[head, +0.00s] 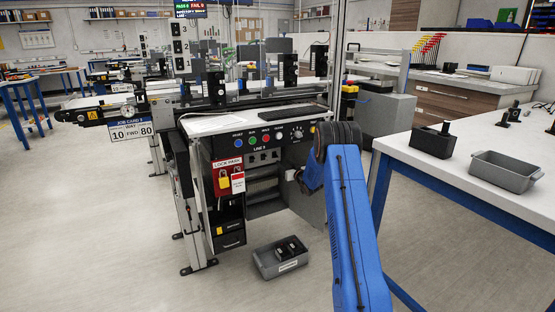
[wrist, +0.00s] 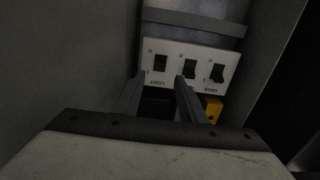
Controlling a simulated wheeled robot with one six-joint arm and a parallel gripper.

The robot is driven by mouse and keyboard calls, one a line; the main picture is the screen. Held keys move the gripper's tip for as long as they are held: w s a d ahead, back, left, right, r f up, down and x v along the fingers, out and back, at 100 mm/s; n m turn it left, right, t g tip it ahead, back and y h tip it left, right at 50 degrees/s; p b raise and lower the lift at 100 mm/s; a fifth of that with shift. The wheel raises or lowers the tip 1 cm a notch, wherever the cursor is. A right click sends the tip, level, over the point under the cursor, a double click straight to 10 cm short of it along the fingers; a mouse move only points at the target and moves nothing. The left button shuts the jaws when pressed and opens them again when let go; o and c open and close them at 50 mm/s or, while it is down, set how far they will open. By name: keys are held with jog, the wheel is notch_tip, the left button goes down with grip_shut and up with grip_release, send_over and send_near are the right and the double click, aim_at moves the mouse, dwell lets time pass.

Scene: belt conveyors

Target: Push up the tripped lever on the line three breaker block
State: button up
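The breaker block (wrist: 176,55) is a pale panel with three black levers in the wrist view. Its lettering appears upside down; the left lever (wrist: 159,63) is over the word LIGHT. The middle lever (wrist: 190,69) and right lever (wrist: 217,73) sit beside it. Which lever is tripped is not clear. My gripper (wrist: 160,82) is open, its two fingers apart with nothing between them, tips close to the block's near edge below the left and middle levers. Contact cannot be told. In the head view the line 3 console (head: 262,143) shows; my gripper is hidden there.
A yellow piece (wrist: 212,108) is right of my fingers, and cabinet walls close in on both sides. A grey bin (head: 265,268) lies on the floor before the console. A white table (head: 480,190) stands right. A yellow padlock (head: 225,181) hangs on the console.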

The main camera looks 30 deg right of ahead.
aim_at(276, 156)
jog(key=w, duration=0.8)
jog(key=shift+w, duration=0.25)
jog(key=shift+a, duration=0.15)
grip_shut()
